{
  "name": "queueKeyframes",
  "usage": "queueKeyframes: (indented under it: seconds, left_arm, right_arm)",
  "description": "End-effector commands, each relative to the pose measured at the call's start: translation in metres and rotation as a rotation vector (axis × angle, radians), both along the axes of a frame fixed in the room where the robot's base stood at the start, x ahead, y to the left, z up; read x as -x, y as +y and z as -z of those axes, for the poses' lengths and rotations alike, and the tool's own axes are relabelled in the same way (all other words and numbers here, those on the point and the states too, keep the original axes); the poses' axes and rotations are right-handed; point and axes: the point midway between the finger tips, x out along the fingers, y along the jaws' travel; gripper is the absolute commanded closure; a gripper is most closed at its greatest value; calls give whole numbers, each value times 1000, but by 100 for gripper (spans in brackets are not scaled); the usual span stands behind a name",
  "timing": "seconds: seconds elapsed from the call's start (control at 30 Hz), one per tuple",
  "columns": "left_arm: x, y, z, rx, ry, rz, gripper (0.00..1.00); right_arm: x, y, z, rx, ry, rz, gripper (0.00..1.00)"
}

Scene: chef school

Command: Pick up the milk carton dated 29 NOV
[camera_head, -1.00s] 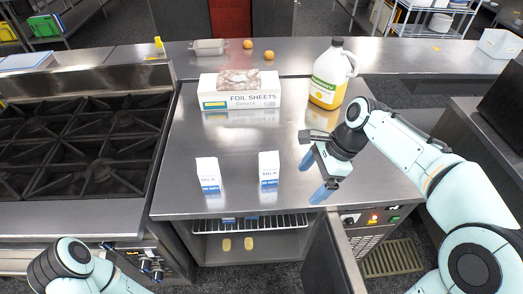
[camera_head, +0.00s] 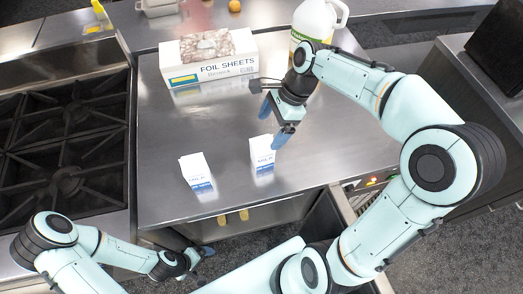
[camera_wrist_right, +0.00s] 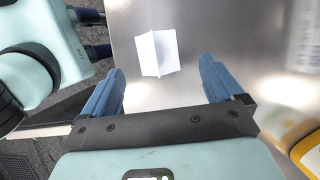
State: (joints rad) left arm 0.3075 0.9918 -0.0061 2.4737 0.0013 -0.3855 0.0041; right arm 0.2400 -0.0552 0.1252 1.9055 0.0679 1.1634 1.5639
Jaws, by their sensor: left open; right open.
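Two white and blue milk cartons stand upright on the steel counter: a left carton (camera_head: 197,172) and a right carton (camera_head: 262,153). Their printed dates are too small to read. My right gripper (camera_head: 274,122) is open and empty, above and just beyond the right carton. In the right wrist view one white carton (camera_wrist_right: 157,53) shows from above, ahead of the open fingers (camera_wrist_right: 161,70) and apart from them. My left gripper (camera_head: 205,251) is open and empty, low in front of the counter; its blue fingers also show in the right wrist view (camera_wrist_right: 95,33).
A foil sheets box (camera_head: 208,60) and a large jug (camera_head: 316,22) stand at the back of the steel counter (camera_head: 165,125). A stove (camera_head: 65,150) lies to the left. Two yellowish items (camera_head: 233,217) sit below the front edge. The counter around the cartons is clear.

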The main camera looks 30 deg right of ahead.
Motion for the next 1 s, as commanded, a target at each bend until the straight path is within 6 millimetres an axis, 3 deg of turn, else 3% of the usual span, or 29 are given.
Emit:
queueKeyframes:
  seconds: [0.6,0.87,1.0]
  left_arm:
    - [2,0,2,-1,1,0,6]
    - [2,0,2,0,2,1,6]
    - [2,0,2,0,2,1,6]
  right_arm:
    - [-1,33,59,0,1,0,6]
    - [-1,34,62,0,-2,1,6]
    - [-1,34,61,0,-2,1,49]
